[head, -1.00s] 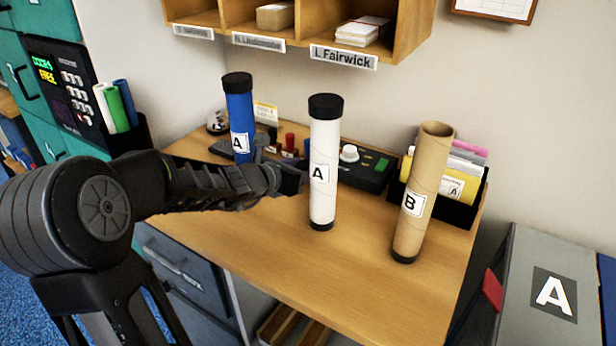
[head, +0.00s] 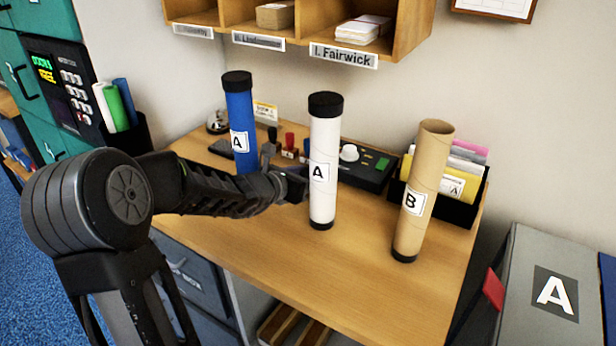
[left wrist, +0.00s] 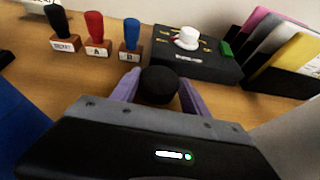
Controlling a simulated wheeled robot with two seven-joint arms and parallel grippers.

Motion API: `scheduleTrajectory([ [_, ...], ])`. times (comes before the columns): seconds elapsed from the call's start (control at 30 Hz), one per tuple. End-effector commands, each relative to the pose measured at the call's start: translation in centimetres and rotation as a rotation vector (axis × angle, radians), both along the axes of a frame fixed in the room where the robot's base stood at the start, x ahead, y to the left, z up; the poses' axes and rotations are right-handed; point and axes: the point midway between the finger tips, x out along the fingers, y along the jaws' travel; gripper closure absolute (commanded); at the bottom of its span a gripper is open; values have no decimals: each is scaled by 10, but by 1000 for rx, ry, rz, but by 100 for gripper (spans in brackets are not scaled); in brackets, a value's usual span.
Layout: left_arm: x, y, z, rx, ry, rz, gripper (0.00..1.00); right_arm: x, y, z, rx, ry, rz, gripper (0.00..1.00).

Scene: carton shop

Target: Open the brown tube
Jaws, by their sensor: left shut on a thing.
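The brown tube (head: 423,185) stands upright at the right of the desk, marked B. Its top end is open with no cap on it, and its bottom end is black. My left gripper (head: 298,184) is low over the desk between the blue tube and the white tube, well left of the brown tube. In the left wrist view its purple fingers are shut on a round black cap (left wrist: 159,85). In the head view I cannot make the cap out. My right gripper is not in view.
The white tube (head: 323,205) stands close at the gripper's right and the blue tube (head: 240,110) at its left, both black-capped. Stamps (left wrist: 96,35), a dark box (left wrist: 195,57) and a folder holder (head: 450,205) line the back. The front of the desk is clear.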

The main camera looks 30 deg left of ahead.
Motion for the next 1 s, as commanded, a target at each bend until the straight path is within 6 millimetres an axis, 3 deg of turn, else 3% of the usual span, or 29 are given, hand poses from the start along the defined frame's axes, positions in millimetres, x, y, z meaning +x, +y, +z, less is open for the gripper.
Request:
scheduleTrajectory([
  [0.17,0,0,-4,0,0,0,89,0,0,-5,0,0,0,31],
  [0.2,0,0,-4,1,0,0,46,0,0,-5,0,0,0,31],
  [0.47,0,0,-3,0,1,0,25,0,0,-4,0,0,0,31],
  [0.83,0,0,2,0,1,0,25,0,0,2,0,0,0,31],
  [1.0,-19,2,10,3,-1,1,25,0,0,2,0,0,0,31],
])
